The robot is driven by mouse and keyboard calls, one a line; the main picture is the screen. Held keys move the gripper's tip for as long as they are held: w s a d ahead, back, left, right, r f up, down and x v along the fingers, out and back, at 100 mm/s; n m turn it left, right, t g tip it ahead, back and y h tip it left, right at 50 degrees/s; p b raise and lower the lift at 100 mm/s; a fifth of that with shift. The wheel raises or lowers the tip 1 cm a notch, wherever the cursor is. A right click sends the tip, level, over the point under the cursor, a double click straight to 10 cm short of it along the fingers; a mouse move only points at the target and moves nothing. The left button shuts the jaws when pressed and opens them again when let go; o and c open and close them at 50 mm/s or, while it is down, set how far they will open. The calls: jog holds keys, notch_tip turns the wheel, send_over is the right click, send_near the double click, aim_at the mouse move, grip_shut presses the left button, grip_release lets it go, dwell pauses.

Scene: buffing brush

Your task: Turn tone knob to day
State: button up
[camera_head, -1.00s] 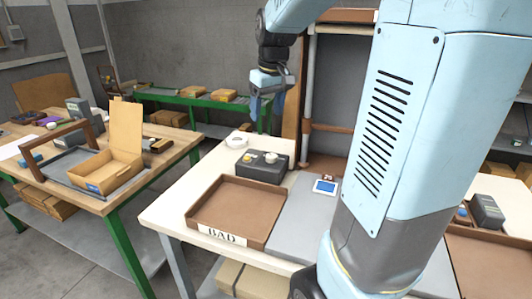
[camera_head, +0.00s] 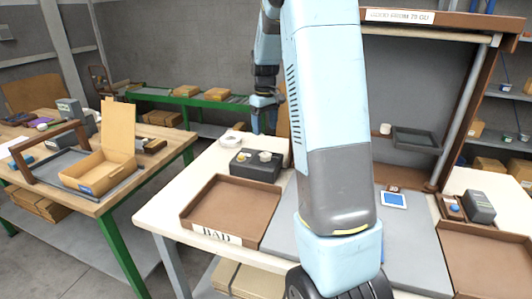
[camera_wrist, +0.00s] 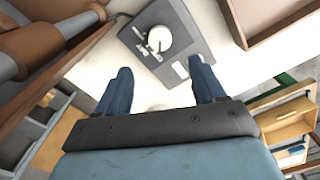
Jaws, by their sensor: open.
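A dark grey control box (camera_head: 255,174) stands on the white table behind the brown tray. On its top is a round white knob (camera_head: 265,156), with a smaller cream piece to its left. In the wrist view the knob (camera_wrist: 159,38) has a pointer mark and white printed labels beside it, too small to read surely. My gripper (camera_wrist: 160,65) is open and empty. Its two blue fingers are apart, and the box lies beyond their tips without visible contact. In the head view my gripper (camera_head: 263,115) hangs above and behind the box.
A brown tray marked BAD (camera_head: 232,211) lies in front of the box. A white ring-shaped item (camera_head: 231,138) lies behind it. A small blue-screened device (camera_head: 394,200) lies right of my arm. A wooden-topped table (camera_head: 152,165) stands left, across a gap.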

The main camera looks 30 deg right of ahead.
aim_at(265, 154)
notch_tip(265, 154, down, 11)
jog(key=shift+f, duration=0.1)
dwell(0.3)
